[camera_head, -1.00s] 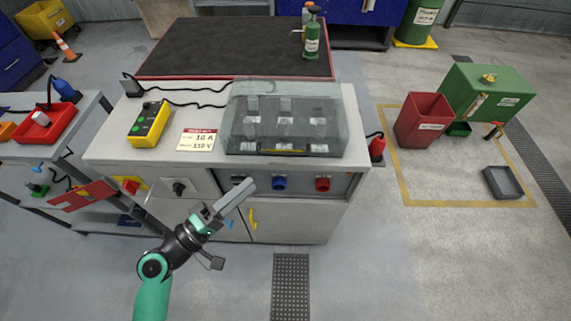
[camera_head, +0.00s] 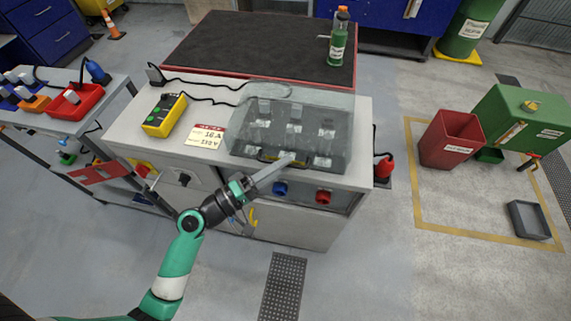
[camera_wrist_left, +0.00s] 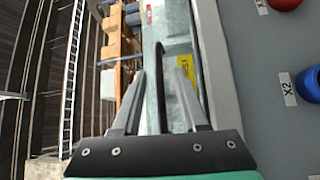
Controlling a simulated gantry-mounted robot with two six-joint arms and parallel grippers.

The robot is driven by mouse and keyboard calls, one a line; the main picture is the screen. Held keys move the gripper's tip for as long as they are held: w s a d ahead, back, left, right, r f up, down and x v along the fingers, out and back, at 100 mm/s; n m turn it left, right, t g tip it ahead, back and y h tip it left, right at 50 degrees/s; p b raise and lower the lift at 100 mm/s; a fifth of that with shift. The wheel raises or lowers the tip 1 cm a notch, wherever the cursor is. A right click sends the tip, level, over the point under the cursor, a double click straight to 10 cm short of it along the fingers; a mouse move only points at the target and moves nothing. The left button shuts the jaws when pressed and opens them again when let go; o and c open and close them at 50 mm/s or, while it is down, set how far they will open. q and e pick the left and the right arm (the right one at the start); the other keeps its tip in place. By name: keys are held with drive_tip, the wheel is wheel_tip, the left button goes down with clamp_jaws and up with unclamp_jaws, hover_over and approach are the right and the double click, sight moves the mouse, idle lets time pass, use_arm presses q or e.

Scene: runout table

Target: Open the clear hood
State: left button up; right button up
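The clear hood (camera_head: 310,112) is closed over the right part of the grey bench top, with several devices faintly visible under it. A dark handle and a yellow label (camera_wrist_left: 187,75) are on its front; my gripper partly covers them in the head view. My left gripper (camera_head: 288,159) is at the hood's front edge. In the left wrist view its two fingers (camera_wrist_left: 161,74) are apart, with the black handle bar (camera_wrist_left: 160,100) running between them. Whether a finger touches the bar is unclear. My right gripper is not in view.
The bench front below the hood has a blue socket (camera_head: 280,188) and a red socket (camera_head: 323,197). A yellow button box (camera_head: 165,115) and a sign card (camera_head: 206,136) lie left of the hood. A cable runs behind. A side table with a red tray (camera_head: 77,102) stands left.

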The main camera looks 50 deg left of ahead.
use_arm(q)
clamp_jaws()
idle(1.3)
